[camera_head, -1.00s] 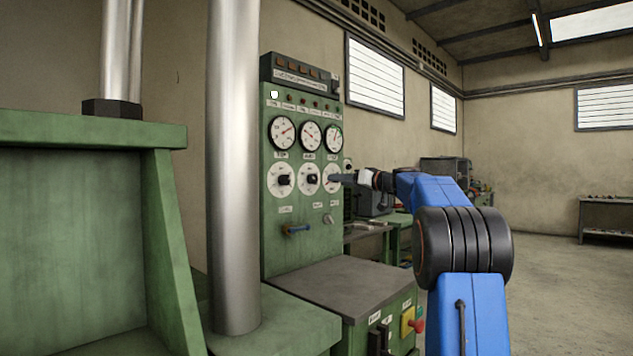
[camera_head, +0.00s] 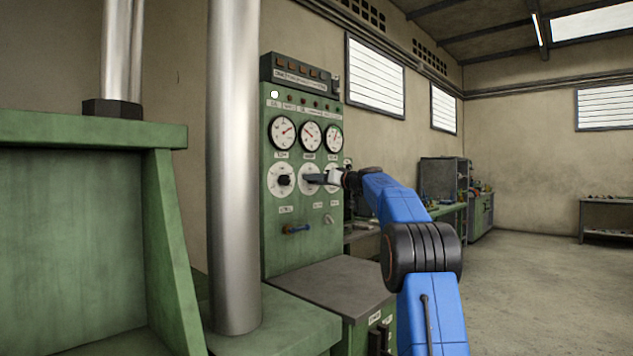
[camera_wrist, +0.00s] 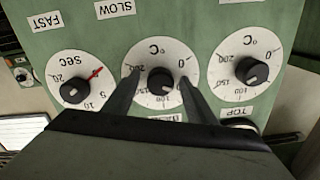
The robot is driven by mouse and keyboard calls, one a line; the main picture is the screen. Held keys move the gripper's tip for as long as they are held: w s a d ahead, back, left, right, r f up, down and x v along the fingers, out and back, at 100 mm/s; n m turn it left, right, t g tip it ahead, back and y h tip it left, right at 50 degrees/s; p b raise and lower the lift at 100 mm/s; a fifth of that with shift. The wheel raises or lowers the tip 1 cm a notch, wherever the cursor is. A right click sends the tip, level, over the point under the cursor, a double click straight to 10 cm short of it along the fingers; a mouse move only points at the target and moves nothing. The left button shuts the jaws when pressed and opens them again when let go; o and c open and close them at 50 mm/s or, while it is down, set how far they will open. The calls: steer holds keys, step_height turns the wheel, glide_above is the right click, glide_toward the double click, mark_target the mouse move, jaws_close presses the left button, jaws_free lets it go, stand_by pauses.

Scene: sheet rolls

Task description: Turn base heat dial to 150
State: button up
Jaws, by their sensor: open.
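The base heat dial (camera_wrist: 148,50) is the middle white dial in the wrist view, seen upside down, with a black knob (camera_wrist: 160,80). Its label, partly hidden, begins "BA". A pale mark shows low on the knob; I cannot read its exact value. My gripper (camera_wrist: 161,76) is open, with one finger on each side of the knob and gaps showing; I cannot tell whether the fingers touch it. In the head view my gripper (camera_head: 307,179) covers part of the same middle dial (camera_head: 308,167) on the green panel.
The TOP dial (camera_wrist: 250,62) and the Sec dial (camera_wrist: 72,80) flank the base dial closely. A steel column (camera_head: 233,170) stands left of the panel. A grey-topped cabinet (camera_head: 335,285) juts out below.

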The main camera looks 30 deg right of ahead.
steer(key=c, duration=1)
steer(key=shift+c, duration=0.2)
steer(key=shift+m, duration=0.4)
steer(key=m, duration=2.2)
steer(key=shift+m, duration=0.4)
steer(key=shift+f, duration=0.1)
